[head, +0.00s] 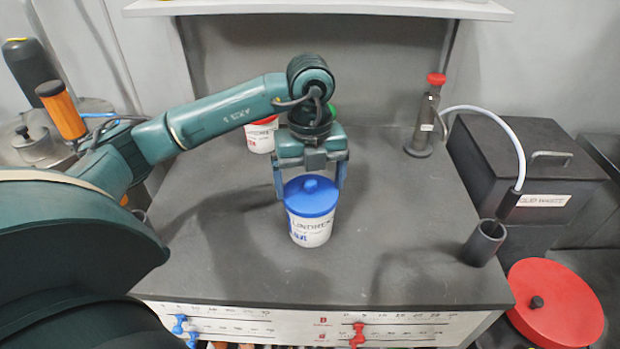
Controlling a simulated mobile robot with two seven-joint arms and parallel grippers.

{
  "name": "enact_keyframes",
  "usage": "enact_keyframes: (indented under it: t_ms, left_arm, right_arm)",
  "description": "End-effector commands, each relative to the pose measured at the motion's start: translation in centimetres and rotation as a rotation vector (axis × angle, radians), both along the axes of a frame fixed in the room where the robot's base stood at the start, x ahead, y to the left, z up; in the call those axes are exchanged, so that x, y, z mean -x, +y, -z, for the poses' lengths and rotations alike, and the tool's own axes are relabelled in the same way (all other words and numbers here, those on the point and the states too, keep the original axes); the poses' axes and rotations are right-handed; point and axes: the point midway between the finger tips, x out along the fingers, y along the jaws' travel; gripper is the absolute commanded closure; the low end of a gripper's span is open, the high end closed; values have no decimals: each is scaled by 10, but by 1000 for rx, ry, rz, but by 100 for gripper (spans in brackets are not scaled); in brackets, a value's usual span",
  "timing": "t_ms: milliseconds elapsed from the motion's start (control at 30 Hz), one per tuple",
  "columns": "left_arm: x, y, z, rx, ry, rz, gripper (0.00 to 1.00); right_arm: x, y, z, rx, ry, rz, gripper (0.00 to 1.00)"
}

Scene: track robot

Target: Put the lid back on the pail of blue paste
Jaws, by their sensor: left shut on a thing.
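The white pail (310,232) stands upright near the middle of the grey bench, with printed lettering on its side. The paste inside is hidden. My right gripper is not in view.
A white tub with red marking (260,136) stands behind, left of the gripper. A red-capped bottle (426,118) is at the back right. A dark open cup (484,243) stands at the right edge by a black waste box (525,160). The front bench surface is clear.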

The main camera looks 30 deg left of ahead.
Motion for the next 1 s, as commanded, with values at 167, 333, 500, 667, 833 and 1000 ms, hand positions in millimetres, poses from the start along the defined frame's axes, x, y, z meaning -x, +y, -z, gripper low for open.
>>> enact_keyframes:
  t_ms: [167, 333, 500, 667, 833, 1000]
  left_arm:
    - [0, 0, 1, 0, 0, 0, 31]
    - [0, 0, 1, 0, 0, 0, 31]
    - [0, 0, 1, 0, 0, 0, 31]
    - [0, 0, 2, 0, 0, 0, 31]
    - [0, 0, 2, 0, 0, 0, 31]
    - [0, 0, 2, 0, 0, 0, 3]
  right_arm:
    - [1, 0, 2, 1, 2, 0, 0]
    - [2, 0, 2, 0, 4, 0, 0]
    - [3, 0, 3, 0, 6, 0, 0]
    - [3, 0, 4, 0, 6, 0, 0]
    - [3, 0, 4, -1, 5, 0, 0]
    - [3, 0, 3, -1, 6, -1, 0]
